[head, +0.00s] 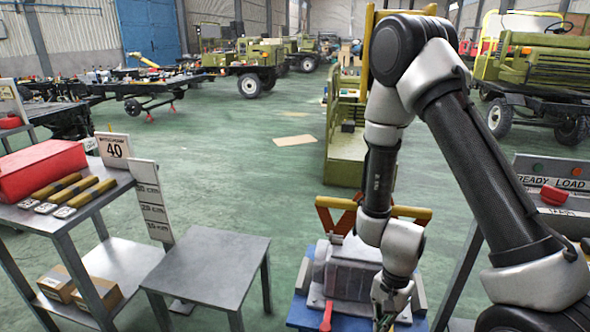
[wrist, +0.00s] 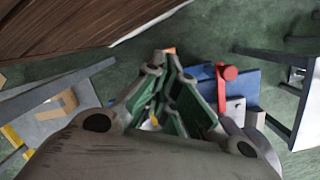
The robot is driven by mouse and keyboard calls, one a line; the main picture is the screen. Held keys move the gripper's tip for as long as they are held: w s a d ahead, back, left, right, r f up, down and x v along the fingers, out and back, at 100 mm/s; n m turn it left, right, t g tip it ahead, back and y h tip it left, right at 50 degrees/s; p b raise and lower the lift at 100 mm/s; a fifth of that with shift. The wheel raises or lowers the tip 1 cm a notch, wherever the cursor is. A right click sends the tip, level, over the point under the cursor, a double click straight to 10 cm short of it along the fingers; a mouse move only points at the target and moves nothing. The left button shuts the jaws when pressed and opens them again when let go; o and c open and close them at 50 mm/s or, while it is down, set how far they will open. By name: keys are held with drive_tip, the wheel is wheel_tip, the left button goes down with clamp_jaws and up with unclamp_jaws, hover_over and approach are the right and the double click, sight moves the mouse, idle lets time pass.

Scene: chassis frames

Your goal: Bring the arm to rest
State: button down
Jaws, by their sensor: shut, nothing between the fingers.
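My arm reaches up from the lower right in the head view, bends at a high elbow and hangs down at the centre right. My gripper (head: 386,318) is low at the bottom edge of the head view, partly cut off, in front of a grey metal unit (head: 345,272) on a blue base (head: 300,315). In the wrist view my gripper (wrist: 165,62) shows its green-padded fingers drawn together at the tips with nothing held. The blue base (wrist: 245,85) and a red lever (wrist: 228,74) lie beyond the fingers, apart from them.
A bare grey table (head: 210,262) stands left of the unit. A shelf with a red case (head: 40,170) is at far left. A "READY LOAD" panel (head: 555,185) stands close at right. A brown surface (wrist: 60,25) fills the wrist view's upper left. Green floor (head: 240,180) is mostly open behind.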

wheel_tip(320, 180, up, 18)
drive_tip(key=d+n+y, duration=0.1)
drive_tip(key=d+n, duration=0.1)
drive_tip(key=n, duration=0.5)
drive_tip(key=s+d+r+t, duration=0.1)
drive_tip(key=d+r+t, duration=0.1)
drive_tip(key=d+r, duration=0.2)
drive_tip(key=s+d+r+n+t+h, duration=0.1)
drive_tip(key=d+r, duration=0.3)
drive_tip(key=r, duration=0.6)
drive_tip(key=s+d+r+t+h, duration=0.1)
drive_tip(key=s+d+r+t, duration=0.2)
drive_tip(key=r, duration=0.4)
drive_tip(key=shift+d+r+n, duration=0.4)
drive_tip(key=shift+d, duration=0.2)
